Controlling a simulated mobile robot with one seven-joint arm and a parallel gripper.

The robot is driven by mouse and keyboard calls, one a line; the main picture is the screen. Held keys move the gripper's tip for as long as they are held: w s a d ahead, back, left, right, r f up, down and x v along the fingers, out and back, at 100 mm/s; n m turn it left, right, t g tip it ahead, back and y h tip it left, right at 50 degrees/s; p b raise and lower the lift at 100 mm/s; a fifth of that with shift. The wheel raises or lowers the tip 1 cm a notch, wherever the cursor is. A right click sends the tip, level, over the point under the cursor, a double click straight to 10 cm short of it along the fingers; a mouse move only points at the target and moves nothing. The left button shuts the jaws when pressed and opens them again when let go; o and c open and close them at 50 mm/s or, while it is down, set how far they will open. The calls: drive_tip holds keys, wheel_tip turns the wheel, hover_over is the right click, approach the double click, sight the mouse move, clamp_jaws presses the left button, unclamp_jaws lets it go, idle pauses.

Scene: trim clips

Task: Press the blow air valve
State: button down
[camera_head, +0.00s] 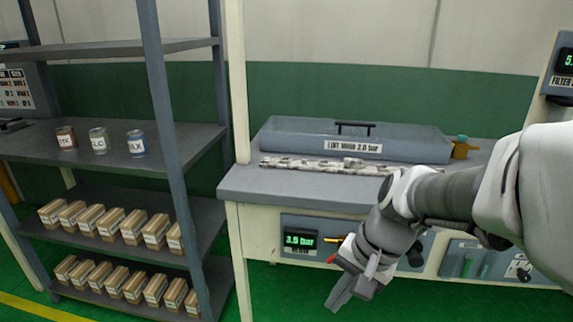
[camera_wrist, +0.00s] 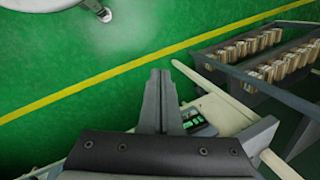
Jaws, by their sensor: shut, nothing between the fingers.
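The bench front carries a panel with a green-lit pressure display (camera_head: 300,240) reading about 3.5 bar. A yellow lever tip (camera_head: 334,239) and a red tip (camera_head: 332,259) show beside it, partly behind my arm. No label marks the blow air valve legibly, so I cannot tell which control it is. My gripper (camera_head: 340,300) is shut and empty, pointing down in front of and below this panel, apart from the controls as far as I can see. In the wrist view my gripper (camera_wrist: 160,73) has its fingers together, with the lit display (camera_wrist: 195,120) just right of them.
A blue-grey lidded box (camera_head: 290,135) and a metal strip part (camera_head: 310,165) lie on the bench top (camera_head: 245,185). A shelf rack (camera_head: 165,110) with cans and small boxes stands left. Another panel (camera_head: 465,262) is at the right. Green floor is open in front.

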drive_tip(key=w+f+m+t+y, duration=0.1)
drive_tip(key=w+f+m+y, duration=0.3)
drive_tip(key=f+m+y, duration=0.5)
drive_tip(key=w+f+m+y, duration=0.35)
drive_tip(key=f+m, duration=0.25)
drive_tip(key=m, duration=0.6)
drive_tip(key=w+d+f+m+t+h, duration=0.3)
drive_tip(key=m+t, duration=0.6)
drive_tip(key=m, duration=0.6)
drive_tip(key=w+d+f+m+t+h, duration=0.3)
drive_tip(key=d+f+m+t+h, duration=0.5)
drive_tip(key=m, duration=0.7)
drive_tip(key=shift+f+m+t+b, duration=0.3)
drive_tip(key=shift+f+m+t, duration=0.1)
drive_tip(key=shift+f+t, duration=0.75)
drive_tip(key=shift+w+r+y, duration=0.2)
drive_tip(key=shift+r+y, duration=0.05)
